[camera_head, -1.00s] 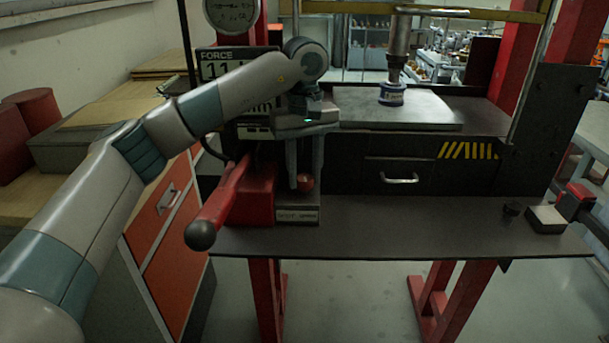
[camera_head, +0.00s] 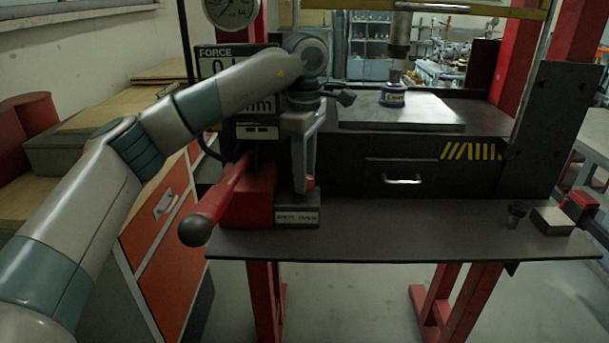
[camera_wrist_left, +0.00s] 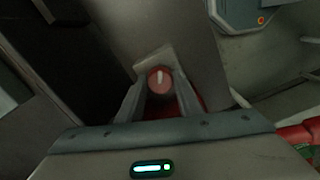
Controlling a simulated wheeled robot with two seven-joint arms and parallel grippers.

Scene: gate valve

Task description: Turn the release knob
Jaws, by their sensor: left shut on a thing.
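The release knob (camera_wrist_left: 160,78) is a small round red knob with a white mark, seen between the two finger ends in the left wrist view. In the head view a bit of the knob (camera_head: 310,183) shows low at the fingertips, above a small labelled grey block (camera_head: 297,217). My left gripper (camera_head: 304,186) points down and is shut on the knob, one finger on each side. Its fingers (camera_wrist_left: 159,88) also show in the left wrist view, and the white mark there points nearly straight up. The fingers hide most of the knob in the head view. My right gripper is out of sight.
A red lever with a black ball end (camera_head: 196,229) sticks out left of the knob. A force display (camera_head: 228,62) stands behind my arm, partly hidden. A press ram (camera_head: 392,94) stands over a metal plate (camera_head: 440,112). The bench front (camera_head: 400,235) is mostly clear.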

